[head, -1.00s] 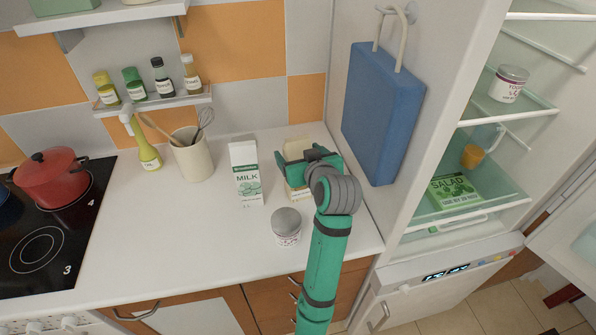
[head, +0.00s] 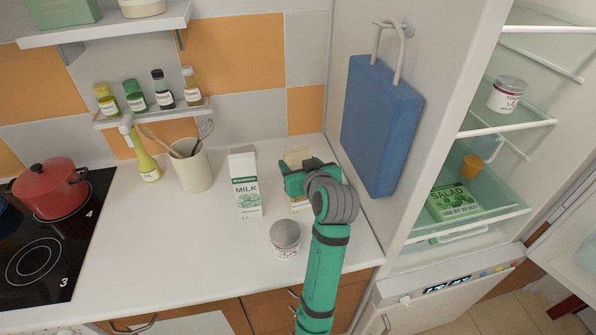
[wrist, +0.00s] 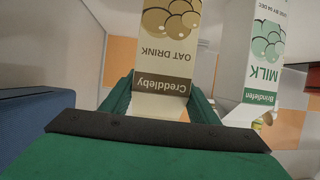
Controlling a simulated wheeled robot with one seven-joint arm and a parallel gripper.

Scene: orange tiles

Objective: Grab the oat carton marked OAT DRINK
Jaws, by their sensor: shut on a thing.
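The oat carton (head: 297,157) is cream with a brown panel and stands upright at the back right of the counter, partly hidden by my gripper in the head view. In the wrist view the carton (wrist: 165,50) appears upside down, with OAT DRINK and "Creddleby" readable. My gripper (wrist: 160,98) is shut on it, with one green finger on each side. In the head view my gripper (head: 299,182) is around the upper part of the carton. Its base looks to be at counter level; I cannot tell whether it touches.
A milk carton (head: 246,184) stands close to the left, also in the wrist view (wrist: 265,50). A lidded tub (head: 285,240) stands in front. A utensil pot (head: 191,168) is farther left. A blue board (head: 380,125) hangs on the fridge side at right.

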